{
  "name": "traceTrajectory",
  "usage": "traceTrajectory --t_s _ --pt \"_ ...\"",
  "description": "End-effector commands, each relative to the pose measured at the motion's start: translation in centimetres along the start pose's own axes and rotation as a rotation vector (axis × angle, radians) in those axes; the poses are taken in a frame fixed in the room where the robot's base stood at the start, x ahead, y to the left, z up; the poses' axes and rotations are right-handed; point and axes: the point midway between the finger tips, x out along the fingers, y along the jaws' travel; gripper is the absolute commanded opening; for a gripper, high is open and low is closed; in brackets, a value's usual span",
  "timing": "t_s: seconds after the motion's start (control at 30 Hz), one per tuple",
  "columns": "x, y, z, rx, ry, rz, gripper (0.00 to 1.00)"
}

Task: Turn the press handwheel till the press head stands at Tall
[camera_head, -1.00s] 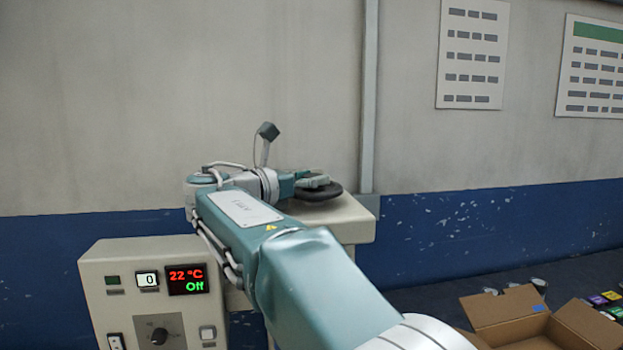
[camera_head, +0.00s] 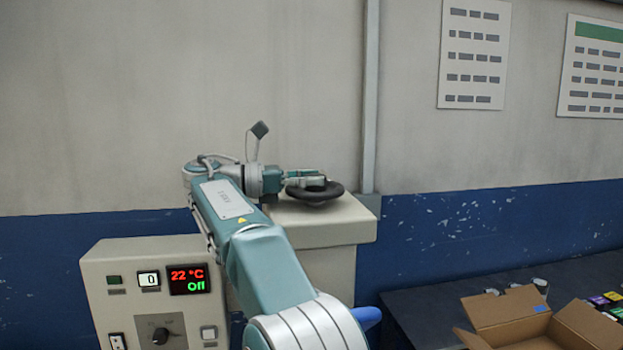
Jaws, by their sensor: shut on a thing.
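The press handwheel (camera_head: 327,195) is a dark round wheel lying flat on top of the beige press housing (camera_head: 345,229). My gripper (camera_head: 312,180) reaches it from the left and is shut on the wheel's rim. My teal arm crosses in front of the housing and hides its lower left part. The press head and any Tall mark are not visible in this view.
A beige control box (camera_head: 110,270) with a red and green display (camera_head: 188,280) reading 22 °C and Off stands at lower left. An open cardboard box (camera_head: 505,310) sits on a dark bench (camera_head: 415,305) at right. A wall and vertical pipe (camera_head: 370,100) stand behind.

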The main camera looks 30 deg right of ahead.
Motion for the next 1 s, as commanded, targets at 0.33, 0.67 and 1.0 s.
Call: traceTrajectory --t_s 0.33,0.67,1.0 --pt "-0.15 0.20 -0.44 -0.011 0.002 0.000 0.12" --pt "-0.04 0.06 -0.15 -0.004 0.001 0.000 0.95" --pt "0.00 -0.01 -0.03 -0.002 0.000 0.002 0.95"
